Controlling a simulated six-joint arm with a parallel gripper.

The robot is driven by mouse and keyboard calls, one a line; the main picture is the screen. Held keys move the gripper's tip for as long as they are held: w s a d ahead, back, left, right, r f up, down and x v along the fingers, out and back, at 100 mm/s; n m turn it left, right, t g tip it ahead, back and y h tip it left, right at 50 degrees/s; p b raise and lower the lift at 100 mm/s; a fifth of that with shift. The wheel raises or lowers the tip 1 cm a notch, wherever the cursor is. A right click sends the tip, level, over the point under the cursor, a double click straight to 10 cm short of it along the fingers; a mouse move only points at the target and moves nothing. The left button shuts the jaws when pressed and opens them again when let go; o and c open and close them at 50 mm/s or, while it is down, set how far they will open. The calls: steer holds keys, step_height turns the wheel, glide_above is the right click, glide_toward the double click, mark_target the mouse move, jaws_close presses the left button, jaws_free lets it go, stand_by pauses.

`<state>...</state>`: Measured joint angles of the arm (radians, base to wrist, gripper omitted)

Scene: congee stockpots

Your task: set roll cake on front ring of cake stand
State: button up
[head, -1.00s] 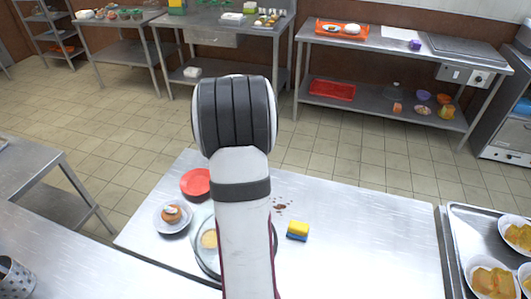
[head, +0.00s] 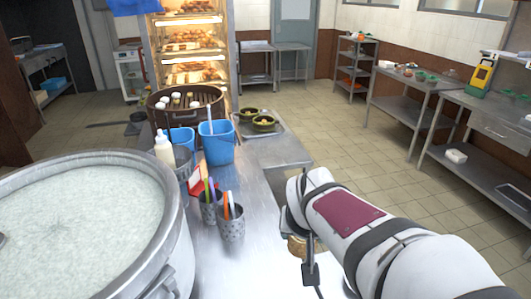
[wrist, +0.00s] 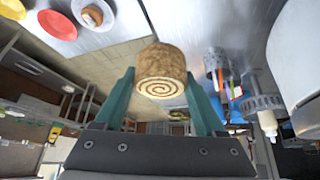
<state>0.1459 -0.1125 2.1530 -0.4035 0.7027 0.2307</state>
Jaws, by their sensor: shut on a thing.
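The roll cake (wrist: 161,66) has a brown outside and a cream-and-brown spiral on its end face. In the wrist view it is gripped between the two teal fingers of my gripper (wrist: 160,90), with the spiral end facing the camera. In the head view only a small part of the roll cake (head: 296,247) shows below my arm, above the steel table. The cake stand is not clearly visible in either current view; my arm hides much of that part of the table.
A large congee stockpot (head: 85,220) fills the left of the head view. Metal cups with utensils (head: 231,222), blue buckets (head: 217,143) and a steamer (head: 185,103) stand along the counter. In the wrist view, a white plate (wrist: 94,14) with a pastry sits near a red plate (wrist: 57,24).

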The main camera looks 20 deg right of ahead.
steer(key=shift+s+a+f+m, duration=0.15)
steer(key=shift+s+m, duration=0.1)
steer(key=shift+m, duration=0.15)
steer(key=shift+s+d+m+g+h, duration=0.2)
steer(key=shift+m+g+h, duration=0.1)
steer(key=shift+m+h, duration=0.15)
steer(key=s+d+f+m+g+h, duration=0.1)
steer(key=s+d+m+g, duration=0.25)
steer(key=d+m, duration=0.5)
steer(key=s+d+f+m+g+h, duration=0.1)
steer(key=s+d+f+m+g, duration=0.1)
steer(key=d+m+g, duration=0.6)
steer(key=s+d+f+m+t+y, duration=0.1)
steer(key=s+d+f+m+y, duration=0.35)
steer(key=m, duration=0.65)
steer(key=s+d+f+m+t+y, duration=0.1)
steer(key=s+d+m+t+y, duration=0.1)
steer(key=s+d+m+y, duration=0.75)
steer(key=a+f+h, duration=0.1)
steer(key=f, duration=0.3)
steer(key=w+a+f+m+h, duration=0.1)
steer(key=f+h, duration=0.1)
steer(key=f, duration=0.3)
steer(key=a+f+m+h, duration=0.1)
steer(key=f, duration=0.3)
steer(key=shift+w+a+f+g, duration=0.2)
steer(key=shift+a+f+g, duration=0.05)
steer(key=shift+f, duration=0.05)
steer(key=shift+f, duration=0.35)
steer(key=o, duration=1.3)
